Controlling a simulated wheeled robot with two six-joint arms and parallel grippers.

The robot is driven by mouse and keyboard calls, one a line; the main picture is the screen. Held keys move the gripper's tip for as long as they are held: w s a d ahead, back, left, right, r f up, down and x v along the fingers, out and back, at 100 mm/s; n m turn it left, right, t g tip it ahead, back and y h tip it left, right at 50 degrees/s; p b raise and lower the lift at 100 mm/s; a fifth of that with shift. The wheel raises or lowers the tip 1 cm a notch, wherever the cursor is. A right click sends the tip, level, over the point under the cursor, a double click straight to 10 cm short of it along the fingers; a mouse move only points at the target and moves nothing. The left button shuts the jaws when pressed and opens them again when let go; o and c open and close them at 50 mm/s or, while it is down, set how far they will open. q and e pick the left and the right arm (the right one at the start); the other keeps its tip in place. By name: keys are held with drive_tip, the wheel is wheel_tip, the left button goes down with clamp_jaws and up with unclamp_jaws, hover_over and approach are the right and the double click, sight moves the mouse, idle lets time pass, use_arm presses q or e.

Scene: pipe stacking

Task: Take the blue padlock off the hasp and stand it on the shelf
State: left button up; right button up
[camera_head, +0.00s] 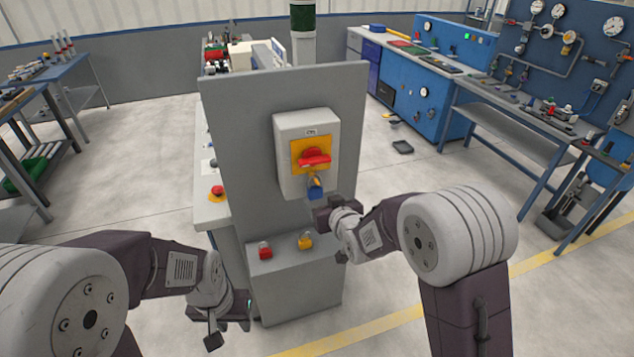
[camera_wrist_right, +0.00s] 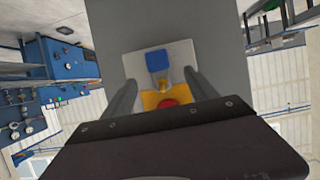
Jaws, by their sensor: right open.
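The blue padlock (camera_head: 315,188) hangs on the hasp below the red switch handle (camera_head: 314,158) on the yellow plate (camera_head: 298,150) of the pale switch box. My right gripper (camera_head: 323,213) is just below and in front of it. In the right wrist view, its fingers (camera_wrist_right: 158,78) are apart, with the blue padlock's body (camera_wrist_right: 158,60) showing between and just beyond the tips. No grip on it shows. The grey shelf (camera_head: 284,262) is below, at the panel's foot. My left gripper (camera_head: 228,325) hangs low to the left of the stand; its opening is unclear.
A red padlock (camera_head: 264,250) stands on the shelf's left part and a yellow padlock (camera_head: 305,241) near its middle. The upright grey panel (camera_head: 240,130) rises behind the shelf. A red emergency button (camera_head: 216,191) sits on the bench to the left. Blue workbenches stand further off.

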sight(316, 193)
drive_tip(key=p+x, duration=0.1)
drive_tip(key=x, duration=0.2)
drive_tip(key=shift+w+f, duration=0.25)
drive_tip(key=shift+w, duration=0.1)
drive_tip(key=shift+w+a+f, duration=0.1)
drive_tip(key=shift+w+a, duration=0.05)
drive_tip(key=shift+w, duration=0.1)
drive_tip(key=shift+w+p, duration=0.15)
drive_tip(key=shift+p, duration=0.15)
drive_tip(key=shift+w+f+p, duration=0.45)
drive_tip(key=shift+w+p, duration=0.25)
drive_tip(key=shift+w, duration=0.1)
drive_tip(key=shift+x, duration=1.2)
drive_tip(key=shift+a+f, duration=0.2)
drive_tip(key=shift+f, duration=0.05)
drive_tip(key=shift+s+d+r, duration=0.15)
drive_tip(key=c, duration=1.3)
use_arm(q)
wheel_tip(316, 193, up, 3)
drive_tip(key=shift+d+r, duration=0.1)
drive_tip(key=shift+d, duration=0.05)
use_arm(e)
clamp_jaws()
